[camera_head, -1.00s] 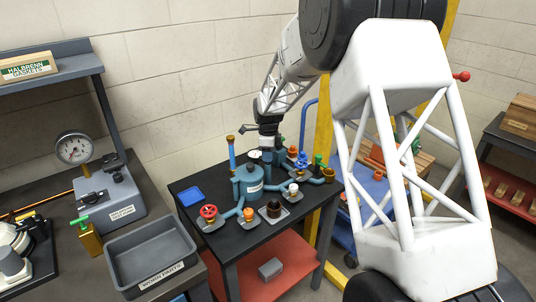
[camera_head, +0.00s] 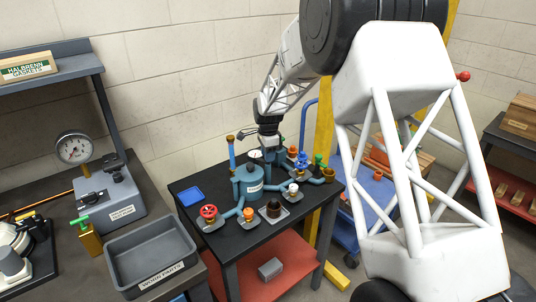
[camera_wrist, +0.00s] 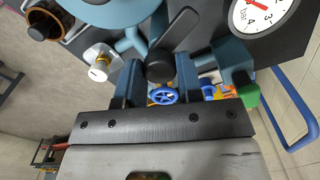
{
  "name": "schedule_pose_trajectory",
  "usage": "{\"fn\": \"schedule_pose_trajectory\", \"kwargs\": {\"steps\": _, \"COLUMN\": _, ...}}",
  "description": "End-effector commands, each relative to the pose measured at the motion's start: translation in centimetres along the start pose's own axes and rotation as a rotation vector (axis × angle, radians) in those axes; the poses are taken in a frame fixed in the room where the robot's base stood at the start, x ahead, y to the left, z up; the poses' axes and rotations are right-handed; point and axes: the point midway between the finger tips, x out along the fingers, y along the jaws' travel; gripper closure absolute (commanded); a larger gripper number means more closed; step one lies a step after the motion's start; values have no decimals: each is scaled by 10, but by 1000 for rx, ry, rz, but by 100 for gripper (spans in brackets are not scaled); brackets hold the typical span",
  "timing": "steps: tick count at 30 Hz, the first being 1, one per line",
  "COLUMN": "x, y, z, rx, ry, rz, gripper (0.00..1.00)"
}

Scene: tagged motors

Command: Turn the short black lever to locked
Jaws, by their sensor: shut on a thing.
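My gripper (camera_head: 268,150) is at the back of the blue vessel (camera_head: 247,185) on the black-topped table, pointing down. In the wrist view my gripper (camera_wrist: 158,70) has its two blue-grey fingers on either side of a short black lever (camera_wrist: 160,66) with a rounded end, and is shut on it. The lever's root and any locked mark are hidden or too small to read. In the head view the gripper covers the part it holds.
A blue handwheel (camera_wrist: 163,96), a white-capped valve (camera_wrist: 98,72), a green handle (camera_wrist: 249,95) and a dial gauge (camera_wrist: 262,14) are close around the fingers. A red handwheel (camera_head: 208,211) is at the vessel's front left. A grey bin (camera_head: 150,252) stands on the left bench.

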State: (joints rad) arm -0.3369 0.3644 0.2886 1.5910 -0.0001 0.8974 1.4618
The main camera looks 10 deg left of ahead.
Motion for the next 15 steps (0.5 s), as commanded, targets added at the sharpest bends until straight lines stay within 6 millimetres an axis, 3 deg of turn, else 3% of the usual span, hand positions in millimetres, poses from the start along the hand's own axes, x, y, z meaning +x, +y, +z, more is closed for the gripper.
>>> {"fn": "schedule_pose_trajectory", "kwargs": {"steps": 15, "x": -1, "y": 0, "z": 0, "rx": -489, "ry": 0, "rz": -1, "gripper": 90}}
